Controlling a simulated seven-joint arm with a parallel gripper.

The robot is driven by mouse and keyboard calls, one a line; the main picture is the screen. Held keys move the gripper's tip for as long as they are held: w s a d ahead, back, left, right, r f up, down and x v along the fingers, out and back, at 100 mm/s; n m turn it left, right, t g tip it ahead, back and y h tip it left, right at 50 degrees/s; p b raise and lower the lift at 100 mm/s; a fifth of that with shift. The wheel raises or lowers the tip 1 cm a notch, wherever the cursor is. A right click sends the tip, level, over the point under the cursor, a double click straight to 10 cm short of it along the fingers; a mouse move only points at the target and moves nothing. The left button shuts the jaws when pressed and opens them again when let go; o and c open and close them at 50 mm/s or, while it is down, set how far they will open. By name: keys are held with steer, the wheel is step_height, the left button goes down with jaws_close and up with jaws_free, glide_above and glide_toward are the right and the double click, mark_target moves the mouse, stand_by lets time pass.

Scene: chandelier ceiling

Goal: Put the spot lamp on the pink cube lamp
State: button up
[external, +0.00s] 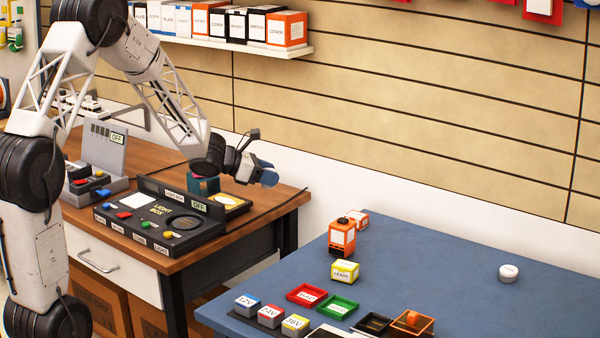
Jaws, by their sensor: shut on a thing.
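My gripper (262,174) is above the right end of the wooden workbench, near the wall. It is shut on a small dark thing that is mostly hidden by the blue fingers; I cannot tell whether it is the spot lamp. No pink cube lamp can be made out for certain. A teal block (205,187) with a reddish part stands behind the light box, below my wrist and left of the fingers.
The light box (160,213) with coloured buttons fills the wooden bench (125,246) front. A yellow-lit tray (232,201) lies below my gripper. The blue table (440,248) holds a yellow block (344,271), small labelled trays and a white round piece (508,272); its middle is clear.

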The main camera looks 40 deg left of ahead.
steer(key=s+a+r+n+t+y, duration=0.1)
steer(key=s+a+r+n+y, duration=0.1)
steer(key=a, duration=0.7)
steer(key=s+a+r+n+t+y, duration=0.1)
steer(key=s+a+r+n+y, duration=0.1)
steer(key=a, duration=0.7)
steer(key=s+a+r+n+y, duration=0.2)
steer(key=a, duration=0.7)
steer(key=shift+s+a+t, duration=0.15)
steer(key=shift+a+t, duration=0.25)
steer(key=w+a, duration=0.2)
steer(key=w, duration=0.3)
steer(key=w+a+f, duration=0.1)
steer(key=w+a, duration=0.1)
steer(key=w, duration=0.2)
steer(key=w+a, duration=0.2)
steer(key=w, duration=0.3)
steer(key=shift+w+a+f, duration=0.2)
steer(key=shift+w, duration=0.15)
steer(key=shift+f, duration=0.1)
steer(key=shift+f, duration=1.7)
steer(key=shift+f, duration=0.1)
